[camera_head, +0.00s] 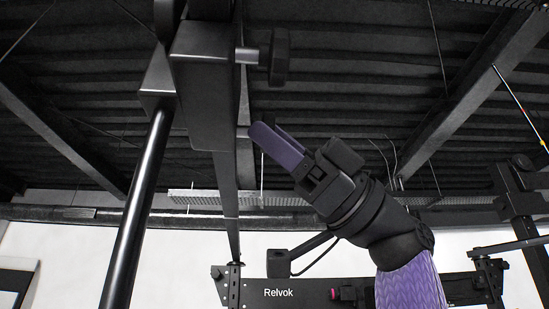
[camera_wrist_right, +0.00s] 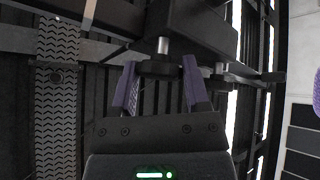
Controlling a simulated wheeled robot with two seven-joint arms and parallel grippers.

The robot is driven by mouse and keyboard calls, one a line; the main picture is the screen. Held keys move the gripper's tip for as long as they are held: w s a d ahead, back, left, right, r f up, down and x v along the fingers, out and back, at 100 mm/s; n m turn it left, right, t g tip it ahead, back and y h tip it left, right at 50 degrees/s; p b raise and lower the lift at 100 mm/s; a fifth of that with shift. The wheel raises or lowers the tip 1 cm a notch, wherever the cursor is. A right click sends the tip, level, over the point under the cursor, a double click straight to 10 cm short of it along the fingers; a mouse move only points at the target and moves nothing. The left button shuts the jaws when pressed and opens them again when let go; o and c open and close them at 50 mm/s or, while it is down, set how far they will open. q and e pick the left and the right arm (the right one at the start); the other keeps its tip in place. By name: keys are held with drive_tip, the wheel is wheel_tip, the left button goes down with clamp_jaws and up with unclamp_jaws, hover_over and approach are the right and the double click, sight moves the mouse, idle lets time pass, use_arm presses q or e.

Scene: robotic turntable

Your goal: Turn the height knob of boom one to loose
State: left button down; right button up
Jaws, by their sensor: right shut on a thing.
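My right gripper (camera_head: 264,133) reaches up from the lower right, its purple fingers against the side of the dark boom post (camera_head: 207,95). In the right wrist view its fingers (camera_wrist_right: 158,76) stand on either side of a black knob (camera_wrist_right: 160,68) on a short metal shaft and are shut on it. In the head view the fingers hide this knob; only a bit of its shaft shows. A second black knob (camera_head: 279,57) sticks out higher on the post, free of the gripper; it also shows at the right in the wrist view (camera_wrist_right: 270,76). My left gripper is out of view.
A slanted black tube (camera_head: 137,208) stands left of the post. A black beam marked Relvok (camera_head: 250,292) crosses low behind my right arm. Dark ceiling beams (camera_head: 480,75) and a perforated metal tray (camera_head: 210,197) lie beyond. The space right of the upper knob looks clear.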

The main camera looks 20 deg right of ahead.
drive_tip(key=shift+n, duration=0.4)
drive_tip(key=shift+g, duration=0.4)
drive_tip(key=o, duration=1.2)
drive_tip(key=shift+d, duration=0.1)
drive_tip(key=shift+o, duration=0.2)
drive_tip(key=b+v, duration=0.2)
drive_tip(key=v, duration=0.8)
drive_tip(key=shift+b, duration=0.4)
drive_tip(key=shift+r, duration=0.1)
